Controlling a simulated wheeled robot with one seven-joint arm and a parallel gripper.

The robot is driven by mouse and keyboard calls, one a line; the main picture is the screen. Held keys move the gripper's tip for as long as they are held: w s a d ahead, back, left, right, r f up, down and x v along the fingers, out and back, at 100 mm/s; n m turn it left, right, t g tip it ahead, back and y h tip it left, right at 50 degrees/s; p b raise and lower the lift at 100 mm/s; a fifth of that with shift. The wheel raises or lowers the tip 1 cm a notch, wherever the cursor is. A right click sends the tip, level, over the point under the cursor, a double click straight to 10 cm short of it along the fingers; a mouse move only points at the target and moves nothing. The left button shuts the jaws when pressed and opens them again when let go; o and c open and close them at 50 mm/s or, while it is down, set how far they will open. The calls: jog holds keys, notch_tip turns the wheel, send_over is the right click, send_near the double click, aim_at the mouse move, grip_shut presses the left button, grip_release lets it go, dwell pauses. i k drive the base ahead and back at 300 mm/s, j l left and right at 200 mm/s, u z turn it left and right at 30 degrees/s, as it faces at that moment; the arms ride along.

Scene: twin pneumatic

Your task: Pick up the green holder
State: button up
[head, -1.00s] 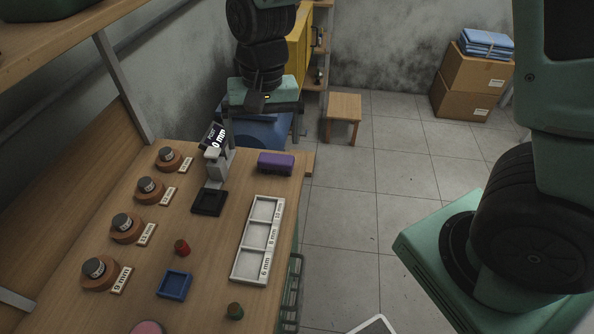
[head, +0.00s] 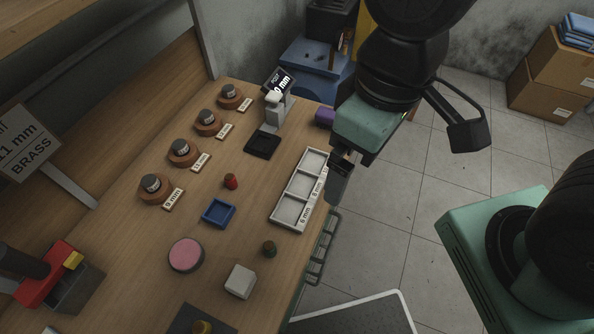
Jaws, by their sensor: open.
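A small green-topped holder (head: 269,248) with a brownish body stands on the wooden table, near its right edge, between the white block and the long white tray. A similar small red-topped piece (head: 230,181) stands farther back. My gripper (head: 339,180) hangs beside the table's right edge, next to the right side of the white tray. It is open, looks empty and is apart from the green holder, which lies lower and to the left in the picture. The gap between its fingers is hard to see from here.
The white three-compartment tray (head: 275,212) lies near the right edge. A blue tray (head: 204,214), a pink disc (head: 186,255) and a white block (head: 240,281) are around the holder. A red-and-black device (head: 62,284) stands at front left. Open floor lies to the right.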

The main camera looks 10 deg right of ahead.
aim_at(269, 247)
jog(key=u, duration=0.9)
